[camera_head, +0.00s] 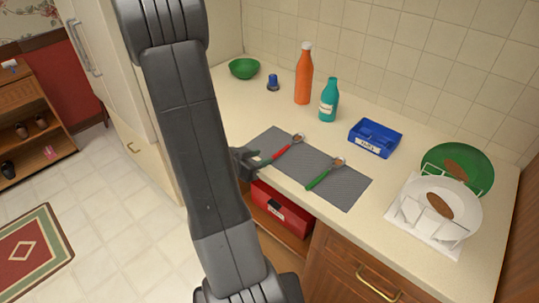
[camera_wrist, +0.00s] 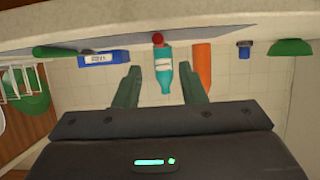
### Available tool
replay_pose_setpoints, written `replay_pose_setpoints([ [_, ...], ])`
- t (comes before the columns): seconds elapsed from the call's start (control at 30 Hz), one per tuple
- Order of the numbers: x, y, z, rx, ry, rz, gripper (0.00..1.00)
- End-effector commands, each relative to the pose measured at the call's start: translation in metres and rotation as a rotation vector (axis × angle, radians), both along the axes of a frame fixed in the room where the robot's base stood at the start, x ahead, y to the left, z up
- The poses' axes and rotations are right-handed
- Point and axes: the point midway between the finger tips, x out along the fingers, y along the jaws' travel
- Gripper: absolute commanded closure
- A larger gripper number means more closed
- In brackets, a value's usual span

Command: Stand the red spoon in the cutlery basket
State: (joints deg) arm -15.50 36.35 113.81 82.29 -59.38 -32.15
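The red spoon (camera_head: 281,153) lies on a grey ribbed mat (camera_head: 329,175), bowl toward the back and handle toward the counter's front edge. My gripper (camera_head: 254,160) is at that edge, close to the handle end. In the wrist view, upside down, my gripper (camera_wrist: 159,72) has its fingers spread with nothing between them. The round red handle end (camera_wrist: 158,39) shows beyond the fingertips, roughly centred. A blue basket with a white label (camera_head: 375,138) stands right of the mat; it also shows in the wrist view (camera_wrist: 103,58). Whether my fingers touch the spoon cannot be told.
A green spoon (camera_head: 324,174) lies on the mat. Orange (camera_head: 303,75) and teal (camera_head: 328,101) bottles, a blue stopper-like object (camera_head: 273,83) and a green bowl (camera_head: 244,68) stand behind. A plate rack (camera_head: 432,217) is at right. A red box (camera_head: 282,208) sits below the counter.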

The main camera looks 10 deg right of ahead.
Motion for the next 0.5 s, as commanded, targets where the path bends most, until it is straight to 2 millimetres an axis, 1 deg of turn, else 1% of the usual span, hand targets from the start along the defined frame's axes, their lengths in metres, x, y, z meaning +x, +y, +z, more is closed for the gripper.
replay_pose_setpoints([
  [0.03, -0.005, 0.008, 0.004, 0.0, -0.001, 0.004, 0.63],
  [0.2, -0.018, 0.024, 0.013, 0.0, -0.002, 0.003, 0.63],
  [0.3, -0.023, 0.029, 0.016, 0.0, 0.0, 0.002, 0.63],
  [0.5, -0.026, 0.033, 0.017, -0.001, 0.002, 0.0, 0.63],
])
